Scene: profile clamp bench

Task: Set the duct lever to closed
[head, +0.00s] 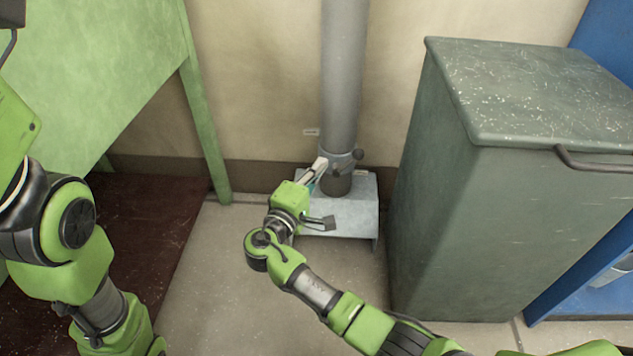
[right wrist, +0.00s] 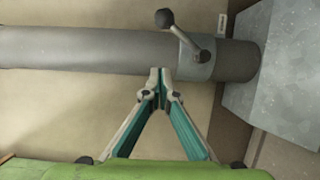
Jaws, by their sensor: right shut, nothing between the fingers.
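A grey duct (head: 344,80) runs upright against the wall into a grey metal box. In the right wrist view the duct (right wrist: 90,50) lies sideways. Near its lower end is a collar (right wrist: 200,62) carrying a short lever with a dark ball knob (right wrist: 165,18); the knob also shows in the head view (head: 358,154). My right gripper (head: 322,164) is shut and empty beside the collar. In the right wrist view its fingertips (right wrist: 160,72) overlap the duct's edge, apart from the knob; I cannot tell whether they touch the duct. My left gripper is out of view.
The metal box (head: 355,212) stands on the floor under the duct. A dark green cabinet (head: 440,180) stands close on the right, with a green panel on legs (head: 100,80) at the left. A small label (head: 311,131) is on the wall. Bare floor (head: 220,290) lies in front.

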